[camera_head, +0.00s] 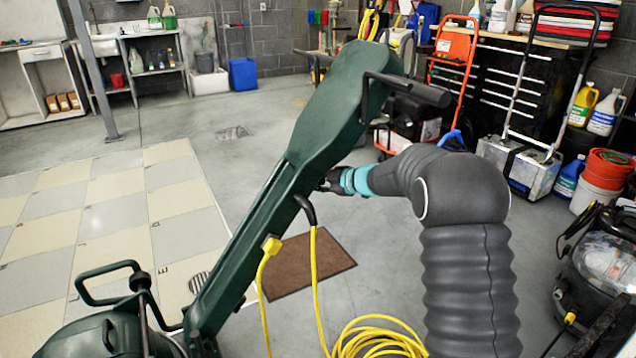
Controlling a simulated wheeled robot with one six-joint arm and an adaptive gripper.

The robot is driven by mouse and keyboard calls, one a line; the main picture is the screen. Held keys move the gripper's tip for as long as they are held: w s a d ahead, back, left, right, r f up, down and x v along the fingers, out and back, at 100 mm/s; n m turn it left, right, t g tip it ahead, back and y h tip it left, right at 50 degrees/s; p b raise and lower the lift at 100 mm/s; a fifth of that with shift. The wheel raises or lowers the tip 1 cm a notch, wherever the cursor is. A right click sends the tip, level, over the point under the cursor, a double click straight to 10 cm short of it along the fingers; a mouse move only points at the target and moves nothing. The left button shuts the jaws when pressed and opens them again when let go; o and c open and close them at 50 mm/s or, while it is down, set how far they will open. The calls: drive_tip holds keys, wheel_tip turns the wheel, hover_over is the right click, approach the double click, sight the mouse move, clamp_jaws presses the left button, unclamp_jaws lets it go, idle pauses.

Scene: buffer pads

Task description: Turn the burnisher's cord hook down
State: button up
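The dark green burnisher (325,115) stands in the middle, its long handle column leaning up to the right. A black hook-shaped part (308,207), which looks like the cord hook, is on the column's right edge about halfway up. Its curved end points down, and a yellow cord (315,275) hangs from it. My gripper (330,182) is at the column's right edge, just above and right of that hook. Its fingertips are partly hidden by the column, so I cannot tell whether they grip anything.
A brown mat (310,265) lies behind the column. A black and clear machine (605,265) stands at the right, near red buckets (606,172) and a hand-truck (520,160). The left floor is mostly open.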

drive_tip(key=o, duration=0.4)
drive_tip(key=shift+a, duration=0.2)
drive_tip(key=shift+o, duration=0.2)
drive_tip(key=shift+d, duration=0.1)
drive_tip(key=shift+d, duration=0.1)
drive_tip(key=shift+s+d+r, duration=0.15)
drive_tip(key=shift+d, duration=0.05)
drive_tip(key=v, duration=1.1)
drive_tip(key=shift+s+d, duration=0.1)
drive_tip(key=shift+d, duration=0.05)
